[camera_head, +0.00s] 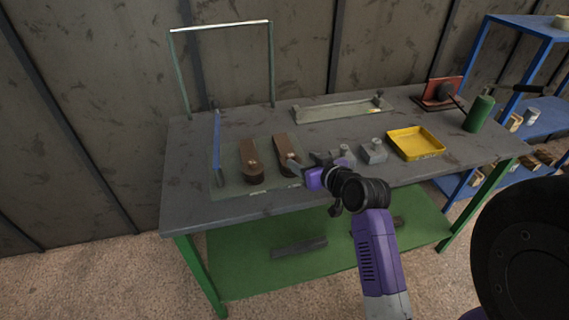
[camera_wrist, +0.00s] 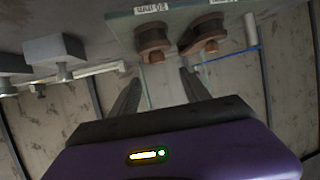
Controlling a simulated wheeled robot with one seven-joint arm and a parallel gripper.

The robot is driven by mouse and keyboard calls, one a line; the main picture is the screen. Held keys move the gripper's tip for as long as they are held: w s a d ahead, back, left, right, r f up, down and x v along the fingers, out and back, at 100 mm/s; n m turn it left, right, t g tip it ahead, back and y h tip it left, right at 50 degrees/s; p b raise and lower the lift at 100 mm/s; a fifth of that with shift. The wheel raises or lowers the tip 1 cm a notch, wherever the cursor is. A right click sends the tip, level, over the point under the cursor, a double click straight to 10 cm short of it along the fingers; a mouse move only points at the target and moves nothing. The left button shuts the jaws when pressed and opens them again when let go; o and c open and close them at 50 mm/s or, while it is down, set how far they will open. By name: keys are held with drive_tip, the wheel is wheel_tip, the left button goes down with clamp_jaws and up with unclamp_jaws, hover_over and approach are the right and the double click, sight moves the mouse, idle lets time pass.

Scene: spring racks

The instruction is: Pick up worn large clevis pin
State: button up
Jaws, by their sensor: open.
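Two brown strap-like holders lie on a clear mat at the table's left, a left one (camera_head: 249,153) and a right one (camera_head: 284,146). Each has a rounded, coppery pin-like part at its near end, one on the left holder (camera_head: 253,166) and one on the right (camera_head: 292,161). I cannot tell which is the worn large clevis pin. In the wrist view the two rusty, spool-shaped ends show as one (camera_wrist: 152,40) and another (camera_wrist: 203,35). My gripper (camera_wrist: 160,77) is open and empty, its fingers apart below these ends in that view. In the head view my gripper (camera_head: 300,167) is beside the right holder.
Two grey blocks, one (camera_head: 343,157) near my wrist and one (camera_head: 374,151), stand right of the mat.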

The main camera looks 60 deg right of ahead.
sight(293, 157)
drive_tip(key=shift+s+f+p+x, duration=0.1)
drive_tip(key=shift+f+p+x, duration=0.1)
drive_tip(key=shift+x, duration=1.1)
drive_tip(key=shift+s+f+p+x, duration=0.1)
drive_tip(key=shift+f+p+x, duration=0.15)
drive_tip(key=shift+x, duration=1.05)
drive_tip(key=shift+s+f+p+x, duration=0.1)
drive_tip(key=shift+p+x, duration=0.1)
drive_tip(key=shift+x, duration=1.15)
clamp_jaws()
